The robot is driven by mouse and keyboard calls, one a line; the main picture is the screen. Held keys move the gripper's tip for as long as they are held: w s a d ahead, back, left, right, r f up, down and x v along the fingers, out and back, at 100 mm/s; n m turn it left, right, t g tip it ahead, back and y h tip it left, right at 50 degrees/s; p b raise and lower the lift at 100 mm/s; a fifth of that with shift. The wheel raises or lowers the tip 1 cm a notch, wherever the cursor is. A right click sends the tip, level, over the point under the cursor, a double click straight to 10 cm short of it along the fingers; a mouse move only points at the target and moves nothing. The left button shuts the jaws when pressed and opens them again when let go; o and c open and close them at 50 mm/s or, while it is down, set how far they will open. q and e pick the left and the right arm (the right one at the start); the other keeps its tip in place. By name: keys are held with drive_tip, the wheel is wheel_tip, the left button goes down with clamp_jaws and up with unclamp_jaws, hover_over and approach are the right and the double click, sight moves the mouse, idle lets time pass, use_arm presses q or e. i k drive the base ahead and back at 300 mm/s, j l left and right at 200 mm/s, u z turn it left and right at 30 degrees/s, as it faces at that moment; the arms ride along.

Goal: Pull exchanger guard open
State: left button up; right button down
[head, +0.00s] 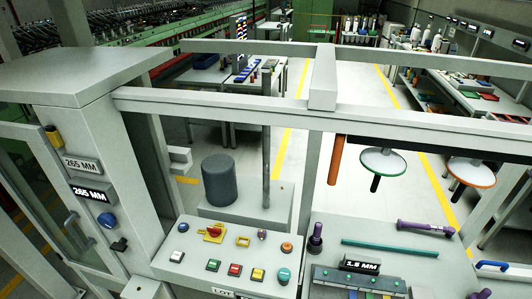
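No part is marked as the exchanger guard, so I cannot tell for sure which it is. A framed clear panel (55,190) stands at the far left, beside the grey cabinet post. It has a grey curved handle (72,228) on it and looks shut against the post, but its lower part is cut off by the picture edge. A blue curved handle (491,265) shows at the right edge; what it is fixed to is mostly out of view. Neither of my grippers is in view.
A grey frame beam (220,106) crosses in front of me. A button panel (225,262) sits below it. Aisle floor (340,90) is clear behind.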

sight(35, 136)
drive_tip(key=u, duration=1.85)
